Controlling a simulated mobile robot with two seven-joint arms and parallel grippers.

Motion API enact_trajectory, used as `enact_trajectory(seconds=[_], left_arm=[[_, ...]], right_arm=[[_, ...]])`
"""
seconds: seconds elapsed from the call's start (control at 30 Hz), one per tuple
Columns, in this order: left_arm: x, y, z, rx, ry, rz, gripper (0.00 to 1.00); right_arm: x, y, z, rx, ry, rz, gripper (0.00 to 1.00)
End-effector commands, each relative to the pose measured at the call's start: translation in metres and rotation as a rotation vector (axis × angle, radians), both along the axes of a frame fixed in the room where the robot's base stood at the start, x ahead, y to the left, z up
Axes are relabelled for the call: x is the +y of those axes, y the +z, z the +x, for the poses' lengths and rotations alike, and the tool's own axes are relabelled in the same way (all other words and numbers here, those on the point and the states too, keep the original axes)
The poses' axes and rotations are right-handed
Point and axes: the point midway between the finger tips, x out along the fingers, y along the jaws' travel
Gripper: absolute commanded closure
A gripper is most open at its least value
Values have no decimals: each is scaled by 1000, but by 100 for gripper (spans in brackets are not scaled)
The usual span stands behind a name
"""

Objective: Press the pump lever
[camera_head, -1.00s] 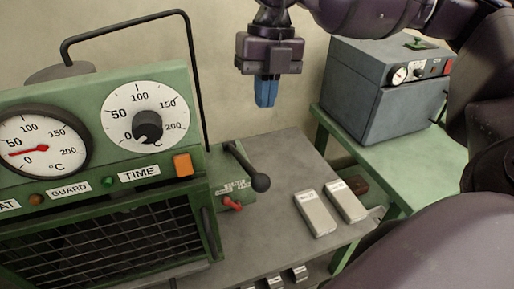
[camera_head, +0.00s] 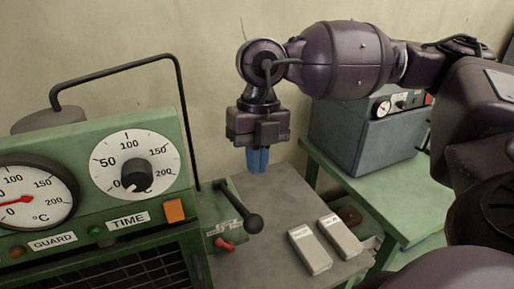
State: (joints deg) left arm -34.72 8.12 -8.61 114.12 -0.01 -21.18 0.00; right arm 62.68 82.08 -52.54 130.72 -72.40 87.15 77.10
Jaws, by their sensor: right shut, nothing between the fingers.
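The pump lever (camera_head: 239,208) is a dark rod with a black ball end. It sits on a small green block with a label and a red handle (camera_head: 224,244), at the right side of the green machine. My right gripper (camera_head: 257,163) points down with its blue fingertips together and nothing between them. In the picture it is above and slightly right of the lever, apart from it. My left gripper does not show.
The green machine (camera_head: 90,225) with dials and a tall black bar handle (camera_head: 184,110) stands on the left. Two pale blocks (camera_head: 310,249) lie on the grey table (camera_head: 283,205). A grey box (camera_head: 350,135) stands on a green table at the back right.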

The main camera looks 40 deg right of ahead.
Motion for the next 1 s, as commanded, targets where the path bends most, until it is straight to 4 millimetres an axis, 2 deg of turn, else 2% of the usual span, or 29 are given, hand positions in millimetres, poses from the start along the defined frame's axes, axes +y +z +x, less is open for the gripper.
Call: enact_trajectory(seconds=[0.3,0.5,0.7,1.0], left_arm=[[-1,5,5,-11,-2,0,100],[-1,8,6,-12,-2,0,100],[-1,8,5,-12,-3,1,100],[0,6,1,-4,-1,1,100]], right_arm=[[9,-55,-9,4,2,1,100],[12,-80,-12,2,0,0,100],[13,-92,-13,1,-1,0,100],[13,-93,-13,0,-1,0,100]])
